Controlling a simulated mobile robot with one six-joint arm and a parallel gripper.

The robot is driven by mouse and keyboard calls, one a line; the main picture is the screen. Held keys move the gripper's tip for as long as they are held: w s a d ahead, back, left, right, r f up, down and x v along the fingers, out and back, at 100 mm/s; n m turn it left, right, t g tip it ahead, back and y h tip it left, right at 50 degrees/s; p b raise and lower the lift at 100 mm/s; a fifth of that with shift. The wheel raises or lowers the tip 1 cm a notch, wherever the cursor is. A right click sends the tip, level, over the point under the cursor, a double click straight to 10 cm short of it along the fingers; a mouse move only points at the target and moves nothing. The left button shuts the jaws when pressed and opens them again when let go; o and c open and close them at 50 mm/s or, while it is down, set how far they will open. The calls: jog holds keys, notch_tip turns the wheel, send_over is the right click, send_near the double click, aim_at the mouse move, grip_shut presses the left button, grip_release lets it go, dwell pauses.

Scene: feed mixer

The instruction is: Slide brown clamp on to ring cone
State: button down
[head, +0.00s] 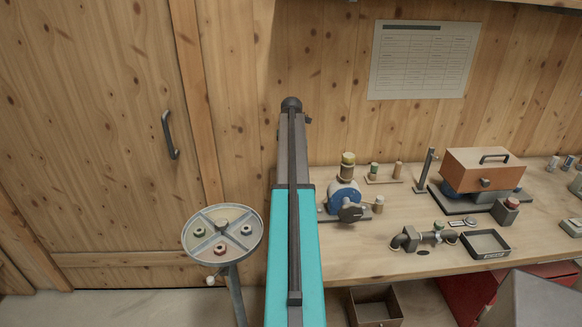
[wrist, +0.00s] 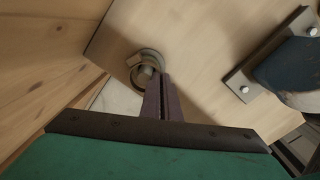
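My gripper (wrist: 161,80) shows in the wrist view as two dark fingers close together, tapering away from the camera. A grey-brown open ring with a small lug (wrist: 146,62) is right at the fingertips, over the pale bench top near its left edge. It may be the brown clamp, but I cannot be sure. I cannot tell whether the fingers hold it or only overlap it in the picture. In the head view my arm hides the gripper and this ring. I cannot pick out the ring cone with certainty.
A blue pump (head: 344,193) stands on the bench (head: 345,255) right of my arm; its base plate (wrist: 238,85) shows in the wrist view. Pipe fittings (head: 424,237), a dark tray (head: 484,244) and an orange-brown box (head: 482,169) stand further right. A round spoked stand (head: 192,229) is at left.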

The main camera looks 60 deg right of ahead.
jog(key=shift+f, duration=0.9)
jog(key=c, duration=2)
grip_release()
jog(key=shift+o, duration=0.3)
jog(key=shift+w+r, duration=0.15)
jog(key=shift+d+r, duration=0.1)
jog(key=shift+w+r+b, duration=0.1)
jog(key=shift+r+b, duration=0.25)
jog(key=shift+r, duration=0.15)
notch_tip(320, 180, up, 12)
jog(key=b, duration=0.2)
jog(key=shift+s+r+b, duration=0.15)
jog(key=shift+s+b, duration=0.2)
jog(key=shift+s, duration=0.1)
